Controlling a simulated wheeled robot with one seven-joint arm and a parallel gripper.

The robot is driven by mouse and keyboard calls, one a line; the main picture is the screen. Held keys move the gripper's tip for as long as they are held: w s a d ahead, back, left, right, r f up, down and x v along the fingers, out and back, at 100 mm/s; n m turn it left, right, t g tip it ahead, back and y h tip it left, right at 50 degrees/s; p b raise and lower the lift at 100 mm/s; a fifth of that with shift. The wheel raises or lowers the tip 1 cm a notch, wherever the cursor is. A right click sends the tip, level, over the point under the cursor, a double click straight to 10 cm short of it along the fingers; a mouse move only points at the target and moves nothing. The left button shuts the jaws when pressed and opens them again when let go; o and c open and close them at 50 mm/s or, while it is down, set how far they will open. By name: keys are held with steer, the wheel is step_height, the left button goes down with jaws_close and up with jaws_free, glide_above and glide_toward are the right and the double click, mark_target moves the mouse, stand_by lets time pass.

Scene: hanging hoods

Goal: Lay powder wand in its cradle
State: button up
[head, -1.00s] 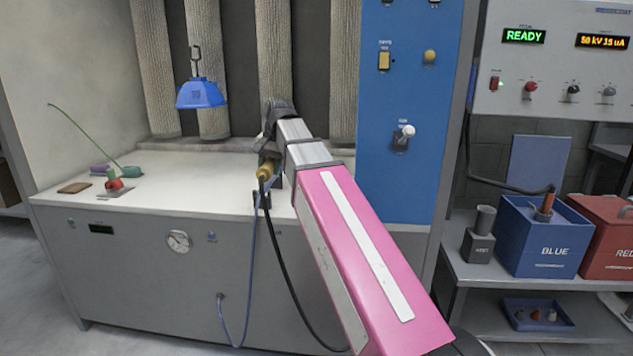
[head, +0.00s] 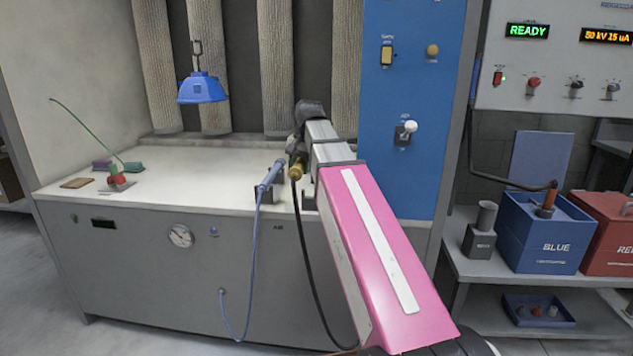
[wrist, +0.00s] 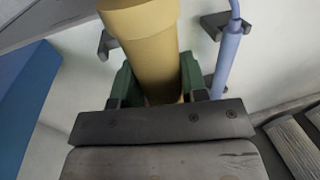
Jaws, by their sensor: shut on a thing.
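The powder wand, a tan-yellow cylinder (wrist: 140,35), is held between the green finger pads of my gripper (wrist: 158,78). In the head view the wand's brass-coloured end (head: 296,171) points down at the counter's front edge, with a black cable hanging from it. My gripper is shut on it, partly hidden behind my wrist. A dark bracket (wrist: 105,45), seemingly part of the cradle, shows just left of the wand in the wrist view. The wand covers the space beside it. I cannot tell whether the wand touches the bracket.
A blue-grey tool (head: 270,175) with a blue hose rests in a dark holder (head: 263,194) close left of the wand. A blue hood (head: 202,88) hangs behind. The white counter (head: 190,178) is clear at its middle. A blue panel (head: 405,170) stands at right.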

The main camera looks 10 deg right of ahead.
steer(key=shift+w+d+f, duration=1.1)
steer(key=shift+f, duration=0.45)
steer(key=shift+w+d+f, duration=1.05)
steer(key=shift+w+f, duration=0.05)
steer(key=shift+f, duration=0.4)
steer(key=shift+w+d+f, duration=1.1)
steer(key=shift+f, duration=0.45)
steer(key=o, duration=1)
steer(key=shift+f, duration=0.1)
steer(key=shift+f, duration=0.1)
